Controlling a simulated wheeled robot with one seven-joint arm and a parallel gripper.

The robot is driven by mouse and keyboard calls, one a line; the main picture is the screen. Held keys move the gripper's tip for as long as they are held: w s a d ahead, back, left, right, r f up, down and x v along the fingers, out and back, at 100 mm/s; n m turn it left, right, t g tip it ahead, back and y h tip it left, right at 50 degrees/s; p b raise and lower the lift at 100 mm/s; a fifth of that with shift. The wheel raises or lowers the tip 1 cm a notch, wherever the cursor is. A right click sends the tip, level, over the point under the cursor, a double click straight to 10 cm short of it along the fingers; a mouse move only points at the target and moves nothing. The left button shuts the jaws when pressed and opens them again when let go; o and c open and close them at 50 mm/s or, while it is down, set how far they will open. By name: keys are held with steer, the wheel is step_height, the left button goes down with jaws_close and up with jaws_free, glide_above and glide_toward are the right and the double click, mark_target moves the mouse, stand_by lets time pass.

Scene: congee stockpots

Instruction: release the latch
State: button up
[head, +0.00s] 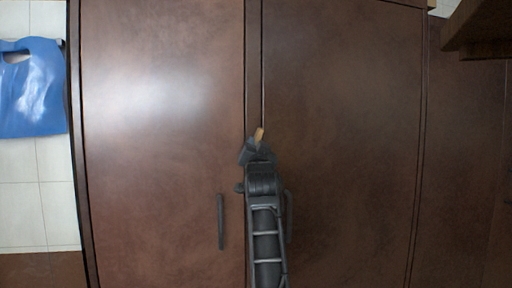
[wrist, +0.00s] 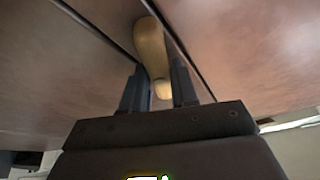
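The latch is a small tan wooden piece (head: 259,134) at the seam between the two brown cabinet doors. In the wrist view the latch (wrist: 151,45) has a rounded upper end and narrows toward my gripper. My gripper (head: 257,146) is at the latch in the head view, with its fingers partly hidden by the wrist. In the wrist view the two dark fingers of my gripper (wrist: 159,76) stand apart, with the latch's lower end between them. I cannot tell whether both fingers press on it.
The left door (head: 160,150) and right door (head: 345,130) look closed. A dark handle (head: 220,222) is on the left door, and another handle (head: 289,212) is beside my arm on the right door. A blue bag-like item (head: 35,95) is at the far left against pale tiles.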

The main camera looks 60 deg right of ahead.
jaws_close()
steer(key=shift+n+t+y+p, duration=0.45)
steer(key=shift+n+t+p, duration=0.3)
steer(key=shift+n+p, duration=0.8)
steer(key=shift+n+t+y+p, duration=0.45)
steer(key=shift+n+t+p, duration=0.45)
steer(key=shift+n, duration=1.05)
steer(key=shift+o, duration=2.3)
jaws_free()
steer(key=shift+s+f+g, duration=0.1)
steer(key=shift+g, duration=0.15)
